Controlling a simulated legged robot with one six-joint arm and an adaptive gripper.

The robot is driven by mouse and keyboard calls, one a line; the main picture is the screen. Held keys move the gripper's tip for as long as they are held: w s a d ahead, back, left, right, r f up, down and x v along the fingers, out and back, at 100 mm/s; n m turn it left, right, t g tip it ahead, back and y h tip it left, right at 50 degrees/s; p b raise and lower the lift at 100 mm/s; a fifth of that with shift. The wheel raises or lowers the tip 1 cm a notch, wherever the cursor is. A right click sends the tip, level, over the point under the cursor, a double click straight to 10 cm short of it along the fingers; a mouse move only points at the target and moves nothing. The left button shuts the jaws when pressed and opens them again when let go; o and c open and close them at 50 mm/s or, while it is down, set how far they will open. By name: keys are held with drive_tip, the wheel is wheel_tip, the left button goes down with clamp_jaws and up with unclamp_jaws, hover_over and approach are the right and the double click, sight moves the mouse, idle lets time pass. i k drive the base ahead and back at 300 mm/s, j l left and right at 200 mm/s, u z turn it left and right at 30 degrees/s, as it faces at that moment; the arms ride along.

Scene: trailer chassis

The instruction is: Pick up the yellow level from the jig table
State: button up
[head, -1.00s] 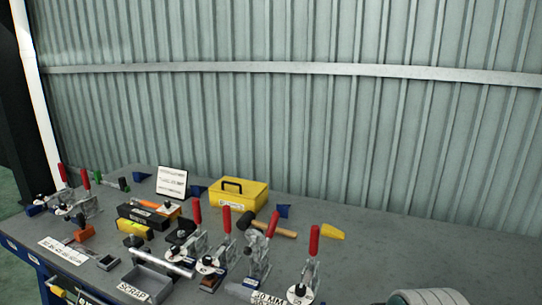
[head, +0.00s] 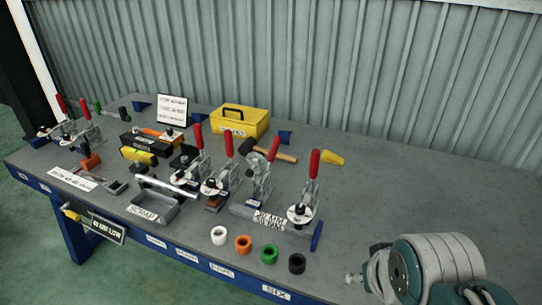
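A small yellow bar that looks like the level (head: 139,155) lies on the grey jig table (head: 400,185), left of the middle of the head view. It is just in front of a black box (head: 146,142) and behind the grey scrap tray (head: 155,209). A dark part shows on its side. My arm's grey and teal links show at the bottom right, far from the level. My gripper's fingers do not show.
Red-handled toggle clamps (head: 312,185) stand right of the level, with more at the far left. A yellow toolbox (head: 240,121) and a hammer (head: 275,151) lie behind. Coloured rings (head: 243,244) line the front edge. The table's right side is mostly clear.

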sight(133, 154)
drive_tip(key=u, duration=1.25)
drive_tip(key=z, duration=0.2)
drive_tip(key=i+j+z, duration=0.2)
drive_tip(key=z, duration=0.15)
drive_tip(key=i+j+z, duration=0.2)
drive_tip(key=z, duration=0.15)
drive_tip(key=i+j+z, duration=0.1)
drive_tip(key=j+z, duration=0.2)
drive_tip(key=i+j+z, duration=0.1)
drive_tip(key=j, duration=0.3)
drive_tip(key=i+j, duration=0.15)
drive_tip(key=j, duration=0.25)
drive_tip(key=i+j+z, duration=0.15)
drive_tip(key=j, duration=0.25)
drive_tip(key=i+j+z, duration=0.1)
drive_tip(key=j, duration=0.3)
drive_tip(key=i+j, duration=0.1)
drive_tip(key=j, duration=0.3)
drive_tip(key=i+j, duration=0.1)
drive_tip(key=j, duration=0.4)
drive_tip(key=i+j, duration=0.15)
drive_tip(key=j, duration=0.35)
drive_tip(key=i+j, duration=0.1)
drive_tip(key=j, duration=0.45)
drive_tip(key=l+z, duration=0.05)
